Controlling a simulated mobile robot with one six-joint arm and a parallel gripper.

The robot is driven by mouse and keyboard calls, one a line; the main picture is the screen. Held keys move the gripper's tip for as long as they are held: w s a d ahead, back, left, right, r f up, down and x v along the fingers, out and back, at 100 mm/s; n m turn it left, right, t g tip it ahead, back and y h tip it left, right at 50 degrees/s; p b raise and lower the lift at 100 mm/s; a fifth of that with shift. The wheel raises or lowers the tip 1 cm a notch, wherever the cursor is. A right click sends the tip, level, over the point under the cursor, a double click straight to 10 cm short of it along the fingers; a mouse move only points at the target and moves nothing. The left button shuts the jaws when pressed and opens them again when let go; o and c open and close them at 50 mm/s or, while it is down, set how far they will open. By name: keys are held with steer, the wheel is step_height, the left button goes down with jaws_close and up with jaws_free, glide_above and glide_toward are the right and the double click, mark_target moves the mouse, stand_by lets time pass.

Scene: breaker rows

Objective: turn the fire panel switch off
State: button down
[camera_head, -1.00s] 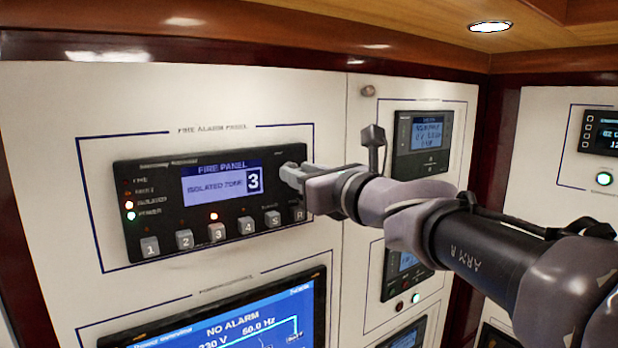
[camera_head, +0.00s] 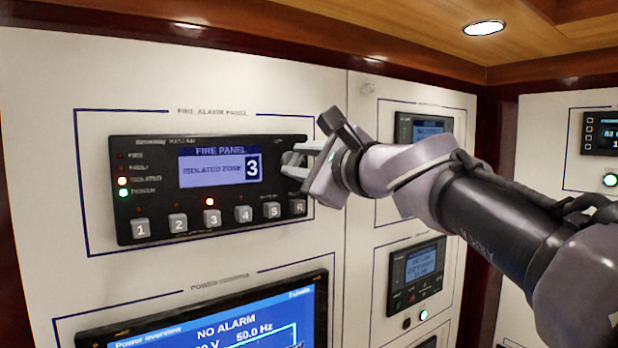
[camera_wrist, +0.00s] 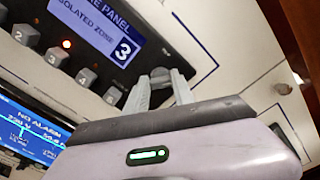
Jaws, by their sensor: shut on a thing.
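The fire panel (camera_head: 215,225) is a black unit on the white wall, in the left half of the head view. Its blue display (camera_head: 215,168) reads "ISOLATED ZONE 3". Isolated and power lamps glow at its left, and a red lamp is lit above button 3. The fire panel switch (camera_wrist: 160,72) is a small grey knob near the panel's right end in the wrist view. My gripper (camera_head: 290,158) is shut on this switch, its fingers on either side of it in the wrist view (camera_wrist: 160,84). The fingers mostly hide the switch in the head view.
Grey buttons marked 1 to 4, S and R (camera_head: 244,213) line the panel's lower edge, close below my gripper. A power overview screen (camera_head: 215,325) is below. Small meter panels (camera_head: 416,272) are on the wall to the right, partly behind my arm.

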steer(key=n+b, duration=0.3)
steer(key=n, duration=0.1)
steer(key=shift+f+n+b, duration=0.2)
steer(key=shift+n+b, duration=0.15)
steer(key=shift+n, duration=0.05)
steer(key=shift+n+b, duration=0.55)
steer(key=shift+n, duration=0.35)
steer(key=shift+r, duration=0.1)
steer(key=c, duration=1.1)
jaws_free()
